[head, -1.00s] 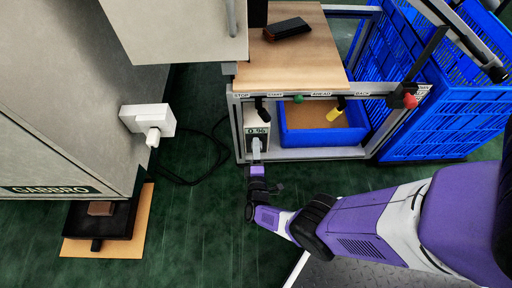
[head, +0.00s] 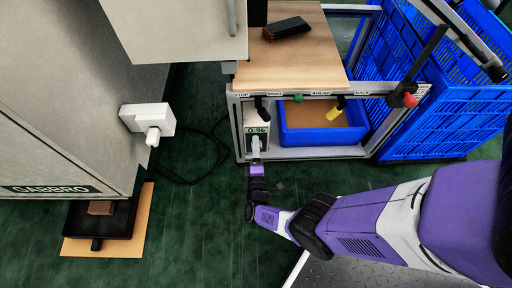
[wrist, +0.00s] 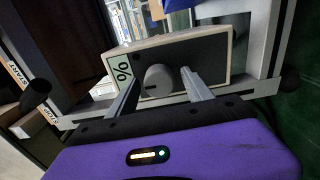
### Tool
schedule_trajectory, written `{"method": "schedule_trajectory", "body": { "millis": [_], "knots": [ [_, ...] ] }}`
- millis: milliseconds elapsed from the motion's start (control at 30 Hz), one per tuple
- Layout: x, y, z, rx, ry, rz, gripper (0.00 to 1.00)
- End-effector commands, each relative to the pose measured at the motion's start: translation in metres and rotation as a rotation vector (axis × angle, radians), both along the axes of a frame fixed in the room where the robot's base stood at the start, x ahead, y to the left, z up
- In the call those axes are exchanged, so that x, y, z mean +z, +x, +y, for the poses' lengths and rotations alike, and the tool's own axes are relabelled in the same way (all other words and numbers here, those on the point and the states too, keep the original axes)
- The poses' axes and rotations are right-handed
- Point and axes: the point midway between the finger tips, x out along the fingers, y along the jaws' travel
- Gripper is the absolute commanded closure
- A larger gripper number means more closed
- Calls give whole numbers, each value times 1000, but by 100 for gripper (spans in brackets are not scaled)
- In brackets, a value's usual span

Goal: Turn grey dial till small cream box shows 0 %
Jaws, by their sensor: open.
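The small cream box (head: 258,113) is mounted low in the bench frame's left side. Its display (head: 257,131) reads 0 % in the head view. In the wrist view the cream box (wrist: 230,52) has a dark front face, and only the % sign of its display (wrist: 123,69) is clear. The grey dial (wrist: 160,79) is round and sits between my fingers. My gripper (wrist: 160,77) is open, one finger on each side of the dial, with small gaps visible. In the head view my gripper (head: 256,148) is in front of the box, and the dial is hidden.
A blue bin (head: 322,133) stands right of the box, below a row of labelled levers. A blue crate (head: 440,110) is farther right. A grey cabinet (head: 60,100) with a white handle block (head: 148,119) is left. Green floor and a dark cable lie between.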

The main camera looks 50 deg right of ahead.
Motion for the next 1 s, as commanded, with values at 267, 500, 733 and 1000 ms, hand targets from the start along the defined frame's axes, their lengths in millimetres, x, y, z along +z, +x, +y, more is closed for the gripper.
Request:
{"method": "schedule_trajectory", "body": {
  "millis": [267, 500, 733, 1000],
  "knots": [
    [2, -19, 27, 6, 1, 2, 41],
    [0, -38, 51, 4, 0, 3, 41],
    [0, -47, 60, 2, 0, 2, 41],
    [0, -48, 61, 0, 0, 1, 41]
  ]
}}
